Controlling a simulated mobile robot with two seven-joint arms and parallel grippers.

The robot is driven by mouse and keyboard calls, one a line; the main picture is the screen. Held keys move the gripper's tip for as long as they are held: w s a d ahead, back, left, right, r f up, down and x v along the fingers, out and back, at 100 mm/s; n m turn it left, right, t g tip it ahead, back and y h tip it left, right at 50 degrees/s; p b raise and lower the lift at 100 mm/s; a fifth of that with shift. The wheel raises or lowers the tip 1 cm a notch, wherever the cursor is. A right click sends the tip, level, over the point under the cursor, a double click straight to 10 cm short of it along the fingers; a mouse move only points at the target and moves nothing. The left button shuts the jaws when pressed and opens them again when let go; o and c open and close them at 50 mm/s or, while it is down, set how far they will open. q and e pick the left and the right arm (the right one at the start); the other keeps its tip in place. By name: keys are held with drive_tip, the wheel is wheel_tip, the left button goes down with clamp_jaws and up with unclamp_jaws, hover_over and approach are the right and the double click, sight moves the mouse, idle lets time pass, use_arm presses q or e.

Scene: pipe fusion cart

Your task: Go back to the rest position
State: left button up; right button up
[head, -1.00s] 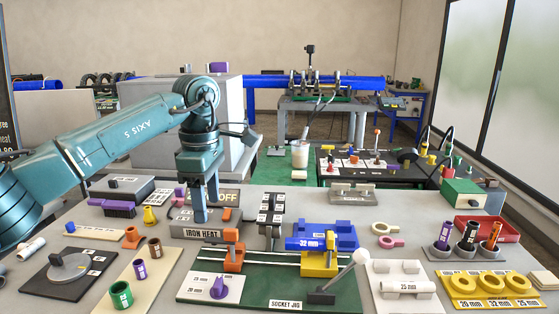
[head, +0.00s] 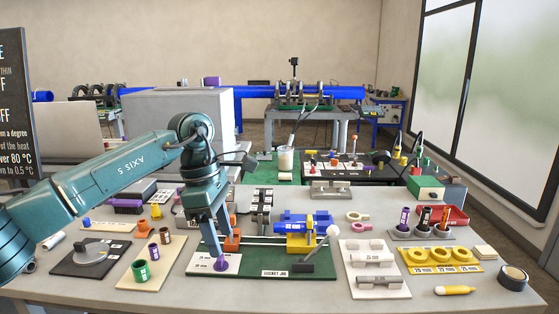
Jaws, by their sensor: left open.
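My left arm comes in from the left, teal and marked AXIS 5. Its gripper (head: 221,252) points down over the front left of the green socket jig (head: 270,275). Its fingers are open, with their tips close above the purple knob (head: 221,264) on the white size plate (head: 207,262). I cannot tell whether they touch the knob. An orange clamp (head: 232,241) stands just right of the fingers and is partly hidden by them. A yellow clamp (head: 300,243) with a blue part sits farther right on the jig. My right gripper is not in view.
A dial plate (head: 90,258) and a tan board with colored cups (head: 141,270) lie left. A white pipe rack (head: 375,280), yellow ring tray (head: 440,268), yellow marker (head: 455,290) and black tape roll (head: 513,277) lie right. The bench front edge is mostly clear.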

use_arm(q)
drive_tip(key=s+d+f+g+h, duration=0.2)
drive_tip(key=d+f+h, duration=0.1)
drive_tip(key=d+f, duration=0.35)
drive_tip(key=s+d+r+n+t+h, duration=0.25)
drive_tip(key=s+d+n+h, duration=0.65)
drive_tip(key=d+n+h, duration=0.6)
drive_tip(key=a+f+n+t+y+p, duration=0.2)
drive_tip(key=a+f+n+t+y, duration=1.15)
drive_tip(key=n, duration=1.45)
drive_tip(key=s+a+f+n+g+y, duration=0.2)
drive_tip(key=s+a+f+n, duration=0.7)
drive_tip(key=f, duration=0.5)
drive_tip(key=s+a+y, duration=0.1)
drive_tip(key=s+a, duration=0.1)
drive_tip(key=s, duration=0.1)
drive_tip(key=shift+s+f+g, duration=0.2)
drive_tip(key=shift+f+g, duration=0.05)
drive_tip(key=shift+g, duration=0.15)
